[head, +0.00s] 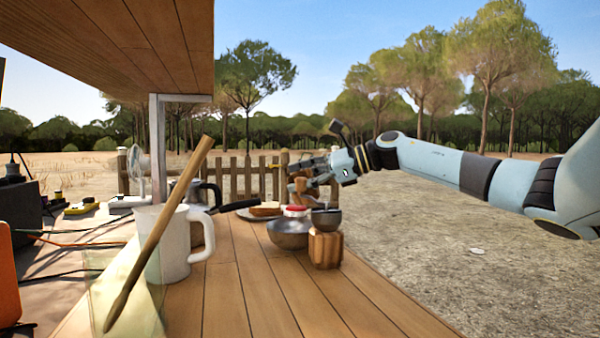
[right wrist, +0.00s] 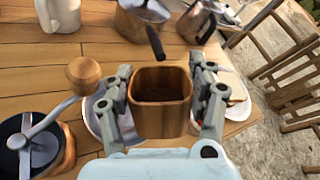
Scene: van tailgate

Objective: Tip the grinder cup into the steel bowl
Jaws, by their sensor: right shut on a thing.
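The wooden grinder cup (right wrist: 160,118) is between my right gripper's fingers (right wrist: 162,98) in the right wrist view, its dark opening facing the camera. What is inside it I cannot tell. In the head view my right gripper (head: 308,178) holds the cup (head: 300,187) in the air above the table. The steel bowl (head: 285,236) stands on the table below, left of the grinder body (head: 325,250). In the wrist view the bowl (right wrist: 97,118) is partly hidden by the cup and a finger. My left gripper is not in view.
The grinder's crank knob (right wrist: 83,72) sticks up close to the left finger. A plate with bread (right wrist: 236,88) lies to the right. A white jug (head: 175,240) and a slanted wooden stick (head: 160,235) stand at front left. A black handle (head: 240,205) is near the bowl.

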